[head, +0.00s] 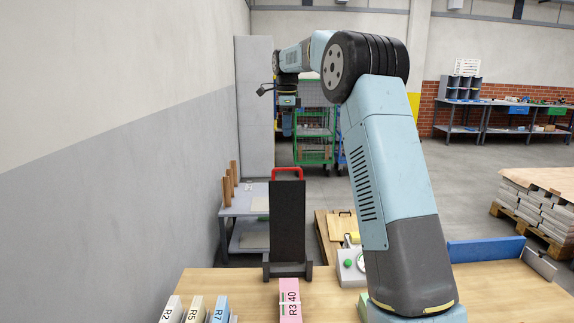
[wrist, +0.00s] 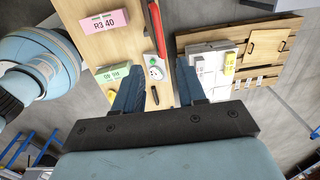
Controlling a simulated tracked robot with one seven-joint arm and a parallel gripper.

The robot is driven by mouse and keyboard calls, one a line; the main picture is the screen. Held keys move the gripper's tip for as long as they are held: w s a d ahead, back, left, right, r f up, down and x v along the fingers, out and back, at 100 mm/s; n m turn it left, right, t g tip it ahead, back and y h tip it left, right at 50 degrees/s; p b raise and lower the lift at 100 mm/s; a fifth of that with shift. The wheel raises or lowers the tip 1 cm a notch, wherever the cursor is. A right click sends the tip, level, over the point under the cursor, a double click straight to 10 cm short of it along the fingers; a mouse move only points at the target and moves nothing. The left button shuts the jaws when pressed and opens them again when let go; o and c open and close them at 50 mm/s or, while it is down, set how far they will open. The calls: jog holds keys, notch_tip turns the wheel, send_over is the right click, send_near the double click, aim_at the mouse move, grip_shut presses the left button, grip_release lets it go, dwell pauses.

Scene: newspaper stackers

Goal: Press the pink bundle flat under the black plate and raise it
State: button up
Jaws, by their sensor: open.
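The pink bundle (head: 290,300), labelled R3 40, lies on the wooden bench in the head view. It also shows at the upper left in the wrist view (wrist: 104,22). The black plate (head: 287,222) stands upright just behind the bundle on a dark base, with a red handle (head: 287,170) on its top edge. The red handle shows as a long bar in the wrist view (wrist: 158,32). My gripper (wrist: 166,78) is open and empty, apart from the handle, with its blue fingers spread below it in the picture. In the head view, my gripper hangs small beyond the plate.
White, cream and blue bundles (head: 194,310) lie at the front left. A light box with a green button (head: 350,265) is right of the plate. A green bundle (wrist: 112,73) shows in the wrist view. A grey shelf table (head: 245,210) stands beyond the bench at the left.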

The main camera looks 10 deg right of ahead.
notch_tip(320, 180, down, 14)
jog(key=shift+w+r, duration=0.15)
jog(key=shift+r, duration=0.05)
dwell(0.4)
jog(key=shift+c, duration=0.2)
grip_shut()
